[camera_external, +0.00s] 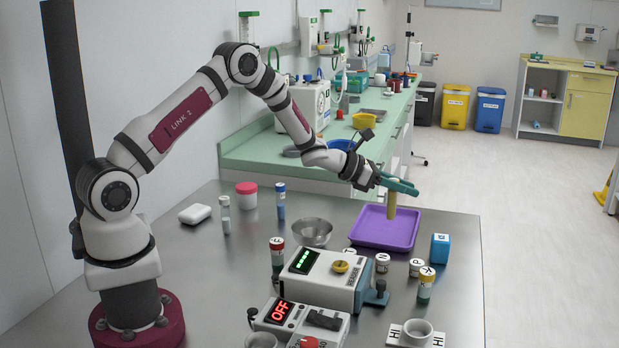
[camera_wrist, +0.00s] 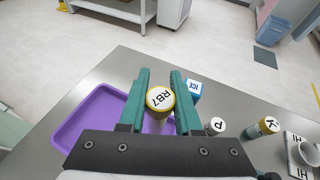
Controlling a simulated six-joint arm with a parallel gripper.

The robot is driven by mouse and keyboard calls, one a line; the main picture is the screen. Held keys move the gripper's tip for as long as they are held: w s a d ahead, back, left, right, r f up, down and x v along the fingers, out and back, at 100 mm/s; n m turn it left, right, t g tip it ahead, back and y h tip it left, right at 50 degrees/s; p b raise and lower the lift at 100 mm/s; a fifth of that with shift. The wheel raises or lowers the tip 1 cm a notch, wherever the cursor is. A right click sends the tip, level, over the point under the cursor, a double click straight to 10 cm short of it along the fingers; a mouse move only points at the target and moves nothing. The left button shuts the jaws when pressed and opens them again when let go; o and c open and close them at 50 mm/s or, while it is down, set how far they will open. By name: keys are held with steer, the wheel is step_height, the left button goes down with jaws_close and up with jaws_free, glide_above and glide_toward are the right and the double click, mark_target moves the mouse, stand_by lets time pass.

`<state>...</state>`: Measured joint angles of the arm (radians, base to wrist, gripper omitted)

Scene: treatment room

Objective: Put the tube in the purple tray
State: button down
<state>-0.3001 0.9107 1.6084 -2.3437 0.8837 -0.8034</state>
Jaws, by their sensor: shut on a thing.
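My gripper (camera_external: 400,186) is shut on a yellowish tube (camera_external: 392,206). The tube hangs upright below the fingers. In the wrist view the tray (camera_wrist: 68,132) lies below and left of the tube, partly hidden by my gripper.
A blue ICE cube (camera_external: 440,247) stands right of the tray. Small labelled jars, including one marked P (camera_external: 416,267), and a yellow-capped tube (camera_external: 426,285) stand nearer. A white device (camera_external: 330,280) and a metal bowl (camera_external: 312,232) are left of the tray. The green counter (camera_external: 260,152) is behind.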

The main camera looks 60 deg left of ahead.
steer(key=shift+w+a+f, duration=0.3)
steer(key=shift+a+f, duration=0.35)
steer(key=shift+f, duration=0.45)
steer(key=shift+w+a+f, duration=0.25)
steer(key=shift+a+f, duration=0.45)
steer(key=shift+f, duration=0.35)
steer(key=shift+w+a+f, duration=0.3)
steer(key=shift+a+f, duration=0.35)
steer(key=shift+f, duration=0.45)
steer(key=shift+f, duration=0.1)
steer(key=c, duration=0.6)
jaws_free()
